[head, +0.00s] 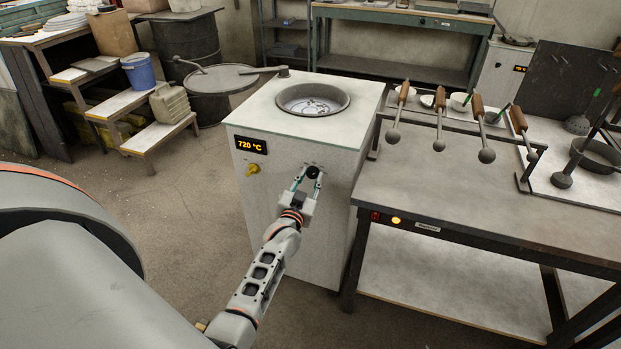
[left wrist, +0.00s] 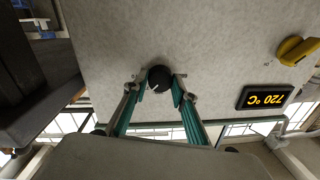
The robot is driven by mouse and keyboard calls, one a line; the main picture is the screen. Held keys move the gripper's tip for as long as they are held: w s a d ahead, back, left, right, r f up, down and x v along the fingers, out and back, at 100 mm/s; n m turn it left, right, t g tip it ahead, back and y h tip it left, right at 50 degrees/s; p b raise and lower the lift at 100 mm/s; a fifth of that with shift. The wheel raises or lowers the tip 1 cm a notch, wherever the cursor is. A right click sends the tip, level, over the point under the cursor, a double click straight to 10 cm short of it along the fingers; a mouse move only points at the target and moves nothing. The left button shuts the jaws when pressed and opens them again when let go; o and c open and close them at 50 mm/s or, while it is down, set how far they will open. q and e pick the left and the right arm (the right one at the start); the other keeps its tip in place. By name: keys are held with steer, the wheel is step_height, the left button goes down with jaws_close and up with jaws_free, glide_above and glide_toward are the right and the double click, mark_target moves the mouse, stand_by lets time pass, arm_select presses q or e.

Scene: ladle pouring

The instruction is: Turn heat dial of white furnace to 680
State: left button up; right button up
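The white furnace (head: 300,210) stands in the middle of the head view. Its front display (head: 251,145) reads 720 °C; the display also shows upside down in the left wrist view (left wrist: 265,97). The black heat dial (head: 312,172) is on the front panel, and shows in the left wrist view (left wrist: 160,78) with a pale pointer mark. My left gripper (head: 306,180) has its fingers on both sides of the dial; in the left wrist view (left wrist: 160,88) the tips are close to it. Whether they touch is unclear. My right gripper is not in view.
A yellow knob (head: 253,169) sits below the display. A round crucible opening (head: 312,99) is in the furnace top. A metal workbench (head: 470,190) with several wooden-handled ladles (head: 440,112) stands close at the right. Open floor (head: 190,200) lies left of the furnace.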

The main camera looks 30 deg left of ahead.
arm_select(q)
steer(key=shift+r+n+p, duration=0.15)
steer(key=shift+n+p, duration=0.55)
steer(key=n+p, duration=0.2)
steer(key=n, duration=0.1)
steer(key=shift+r, duration=0.1)
steer(key=n+p, duration=0.2)
steer(key=n, duration=0.1)
steer(key=shift+n, duration=0.4)
steer(key=n+p, duration=0.1)
steer(key=n, duration=0.2)
steer(key=shift+h+p, duration=0.3)
steer(key=n, duration=0.5)
steer(key=shift+a+g, duration=0.1)
steer(key=shift+g, duration=0.2)
steer(key=shift+n, duration=0.4)
steer(key=shift+h, duration=0.4)
